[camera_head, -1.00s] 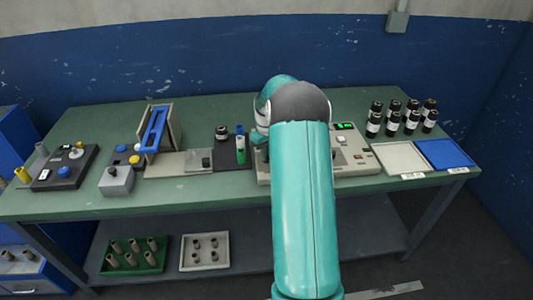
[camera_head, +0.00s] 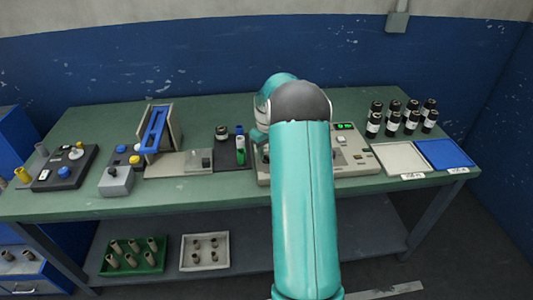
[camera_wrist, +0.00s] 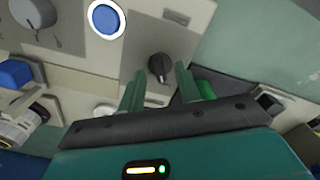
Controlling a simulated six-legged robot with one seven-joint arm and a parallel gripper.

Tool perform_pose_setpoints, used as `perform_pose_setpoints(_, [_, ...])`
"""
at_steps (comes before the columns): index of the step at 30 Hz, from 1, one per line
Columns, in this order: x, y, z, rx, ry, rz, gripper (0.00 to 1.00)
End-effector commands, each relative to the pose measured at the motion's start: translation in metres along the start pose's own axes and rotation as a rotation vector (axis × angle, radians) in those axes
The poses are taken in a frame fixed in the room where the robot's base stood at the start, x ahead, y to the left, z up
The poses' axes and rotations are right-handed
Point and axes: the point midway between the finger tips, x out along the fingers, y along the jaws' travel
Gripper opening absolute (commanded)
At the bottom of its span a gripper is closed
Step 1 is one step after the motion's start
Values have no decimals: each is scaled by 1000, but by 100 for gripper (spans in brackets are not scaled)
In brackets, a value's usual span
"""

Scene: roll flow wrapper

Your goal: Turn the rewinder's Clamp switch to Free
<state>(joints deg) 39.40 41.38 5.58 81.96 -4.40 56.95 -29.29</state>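In the wrist view a small black rotary knob (camera_wrist: 158,66) with a pointer mark sits on a beige panel (camera_wrist: 150,40); it looks like the Clamp switch, but the label beside it is too small to read. My gripper (camera_wrist: 160,76) is open, its two green fingers apart on either side of the knob, near its base in the picture. I cannot tell whether they touch it. In the head view my arm covers the left part of the beige machine (camera_head: 358,160), and my gripper and the knob are hidden there.
Dark-capped jars (camera_head: 390,127) and white and blue trays (camera_head: 403,158) stand to the right.

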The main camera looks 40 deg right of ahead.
Motion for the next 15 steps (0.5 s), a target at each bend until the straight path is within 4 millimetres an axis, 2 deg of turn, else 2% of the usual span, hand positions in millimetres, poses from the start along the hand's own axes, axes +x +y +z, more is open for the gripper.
perform_pose_setpoints(15, [-107,0,0,0,4,3,34])
